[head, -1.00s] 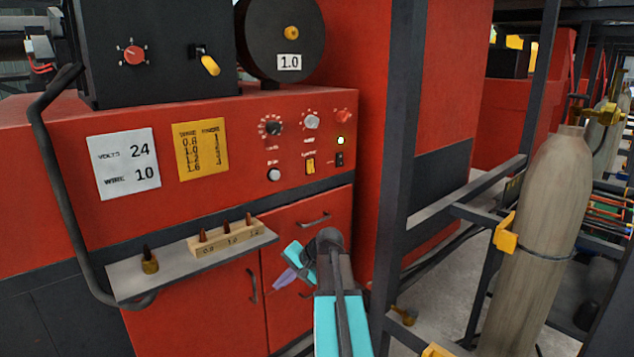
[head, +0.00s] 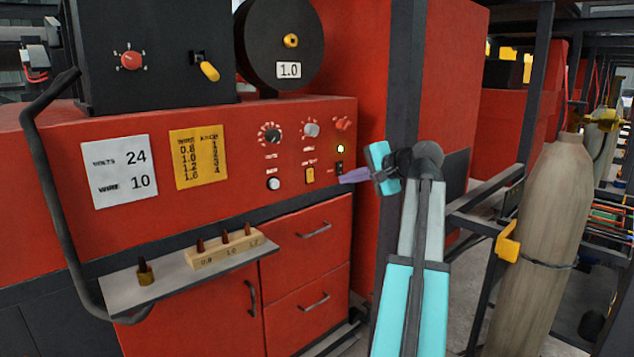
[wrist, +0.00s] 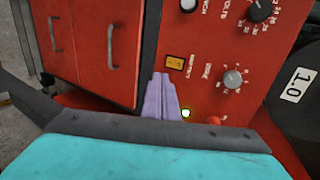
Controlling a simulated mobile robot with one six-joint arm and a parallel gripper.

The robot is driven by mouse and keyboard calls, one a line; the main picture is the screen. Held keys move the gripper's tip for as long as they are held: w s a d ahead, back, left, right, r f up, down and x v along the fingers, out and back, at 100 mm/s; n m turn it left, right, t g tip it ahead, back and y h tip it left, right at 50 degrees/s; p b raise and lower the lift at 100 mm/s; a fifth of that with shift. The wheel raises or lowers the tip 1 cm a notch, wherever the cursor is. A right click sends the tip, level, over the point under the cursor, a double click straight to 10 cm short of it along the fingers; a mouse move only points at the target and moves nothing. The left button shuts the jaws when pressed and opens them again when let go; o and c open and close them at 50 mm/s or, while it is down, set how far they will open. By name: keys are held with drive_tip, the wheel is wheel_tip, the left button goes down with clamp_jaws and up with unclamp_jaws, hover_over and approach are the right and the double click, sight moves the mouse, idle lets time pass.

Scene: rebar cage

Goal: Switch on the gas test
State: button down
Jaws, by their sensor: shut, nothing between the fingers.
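The red machine's control panel (head: 290,150) carries two small switches low on its right side. One is a yellow switch (head: 310,175), which also shows in the wrist view (wrist: 174,62). The other is a black switch (head: 339,168) below a small lit lamp (head: 340,149). The labels are too small to read surely, so I cannot tell which is the gas test. My gripper (head: 343,179) is shut and empty. Its purple fingertips are at or just in front of the panel, by the black switch; contact is unclear. In the wrist view the fingers (wrist: 160,92) hide the black switch.
Knobs (head: 270,133) and a white button (head: 273,184) sit left of the switches. A shelf (head: 180,274) with small tips juts out below. A dark post (head: 402,80) stands behind my arm, and a gas cylinder (head: 545,210) stands at right.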

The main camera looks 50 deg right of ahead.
sight(311, 181)
drive_tip(key=shift+s+d+r, duration=0.15)
drive_tip(key=shift+s+r, duration=0.1)
drive_tip(key=shift+r, duration=0.3)
drive_tip(key=shift+w, duration=0.15)
drive_tip(key=p+x, duration=0.1)
drive_tip(key=x, duration=0.3)
drive_tip(key=p+x, duration=0.1)
drive_tip(key=x, duration=0.4)
drive_tip(key=r+p+x, duration=0.1)
drive_tip(key=x, duration=0.3)
drive_tip(key=shift+w+d, duration=0.2)
drive_tip(key=shift+w, duration=0.35)
drive_tip(key=shift+a, duration=0.1)
